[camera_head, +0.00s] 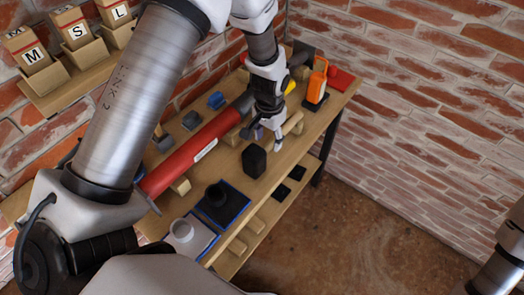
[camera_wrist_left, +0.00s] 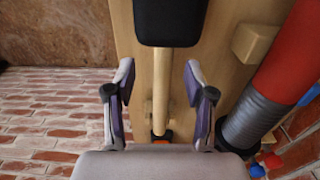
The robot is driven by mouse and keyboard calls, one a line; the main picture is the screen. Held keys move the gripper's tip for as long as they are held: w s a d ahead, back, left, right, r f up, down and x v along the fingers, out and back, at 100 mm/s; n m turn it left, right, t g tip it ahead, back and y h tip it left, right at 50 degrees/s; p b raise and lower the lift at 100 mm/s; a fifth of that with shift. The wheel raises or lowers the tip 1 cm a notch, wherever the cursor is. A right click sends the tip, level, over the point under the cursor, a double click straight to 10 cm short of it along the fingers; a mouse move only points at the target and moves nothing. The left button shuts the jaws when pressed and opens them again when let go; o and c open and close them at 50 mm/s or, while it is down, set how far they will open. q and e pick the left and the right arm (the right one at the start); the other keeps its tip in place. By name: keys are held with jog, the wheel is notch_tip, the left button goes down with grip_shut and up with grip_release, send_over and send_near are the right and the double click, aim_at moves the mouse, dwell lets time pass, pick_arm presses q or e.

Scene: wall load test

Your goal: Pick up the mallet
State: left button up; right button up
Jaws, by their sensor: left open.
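The mallet has a black block head (camera_head: 254,160) and a pale wooden handle (camera_head: 292,124), and lies on the wooden bench (camera_head: 322,118). In the left wrist view its head (camera_wrist_left: 170,22) is at the top and its handle (camera_wrist_left: 160,95) runs down between the fingers. My left gripper (camera_head: 264,134) is open above the handle, close to the head, with a finger on either side. The fingers (camera_wrist_left: 159,74) are apart from the handle. Part of the handle is hidden behind the gripper in the head view. My right gripper is out of view.
A long red cylinder (camera_head: 190,160) with grey ends lies on the bench beside the mallet. An orange tool (camera_head: 317,82) stands at the far end. Black and grey items on blue-edged mats (camera_head: 238,207) are nearer. Brick walls stand behind and right; the floor (camera_head: 330,235) is clear.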

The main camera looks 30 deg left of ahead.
aim_at(267, 146)
pick_arm(q)
jog(key=f, duration=0.1)
jog(key=f+p, duration=0.1)
jog(key=f, duration=0.2)
jog(key=shift+w+a+f+p, duration=0.2)
jog(key=shift+a+f+p, duration=0.15)
jog(key=shift+p, duration=0.05)
jog(key=shift+f, duration=0.2)
jog(key=shift+s+d, duration=0.15)
jog(key=shift+c, duration=0.3)
grip_shut()
jog(key=shift+r, duration=0.15)
